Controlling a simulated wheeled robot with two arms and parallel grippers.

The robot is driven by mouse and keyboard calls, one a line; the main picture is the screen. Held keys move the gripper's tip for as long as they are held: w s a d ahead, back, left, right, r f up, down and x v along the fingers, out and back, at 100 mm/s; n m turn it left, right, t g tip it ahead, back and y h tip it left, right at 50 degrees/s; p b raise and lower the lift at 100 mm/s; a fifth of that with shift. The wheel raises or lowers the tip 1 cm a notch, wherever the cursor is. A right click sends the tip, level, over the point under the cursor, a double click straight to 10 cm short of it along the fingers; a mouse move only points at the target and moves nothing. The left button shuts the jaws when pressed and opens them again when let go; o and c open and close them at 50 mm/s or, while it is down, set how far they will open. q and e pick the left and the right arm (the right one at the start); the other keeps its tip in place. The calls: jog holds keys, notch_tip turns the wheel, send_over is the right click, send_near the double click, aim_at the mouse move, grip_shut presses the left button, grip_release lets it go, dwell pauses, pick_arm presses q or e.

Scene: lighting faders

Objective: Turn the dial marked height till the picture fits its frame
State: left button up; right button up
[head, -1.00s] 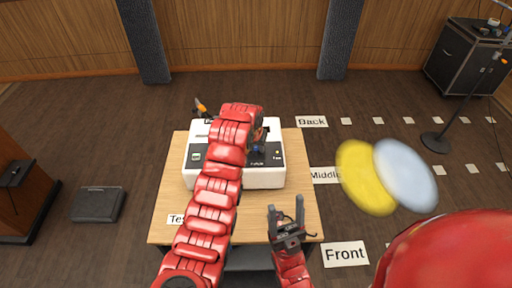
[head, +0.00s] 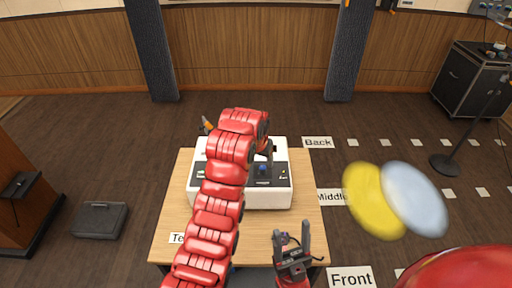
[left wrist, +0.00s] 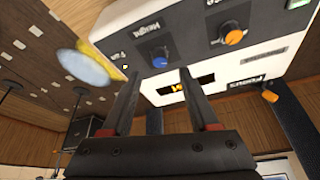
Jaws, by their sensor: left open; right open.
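A white box with a dark top panel (head: 281,178) stands on the wooden table. A blue dial (head: 263,168) sits on the panel and also shows in the left wrist view (left wrist: 160,57). A label (left wrist: 148,25) beside it appears upside down and is hard to read. An orange dial (left wrist: 233,36) sits farther right in that view. My left gripper (head: 266,154) is open by the blue dial; in the wrist view its fingers (left wrist: 160,88) point toward the dial with nothing between them. My right gripper (head: 293,238) is open and empty over the table's front. My left arm hides part of the panel.
An orange knob (left wrist: 270,96) sticks out at the box's side by a label reading FOCUS. Blurred yellow (head: 373,202) and pale blue (head: 415,199) discs show right of the table (head: 313,215). Floor labels read Back (head: 317,142), Middle and Front. A microphone stand (head: 445,165) stands at right.

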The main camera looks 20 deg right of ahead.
pick_arm(q)
jog(key=p+v, duration=1)
jog(key=v, duration=0.1)
jog(key=shift+r, duration=0.4)
jog(key=shift+s+a, duration=0.1)
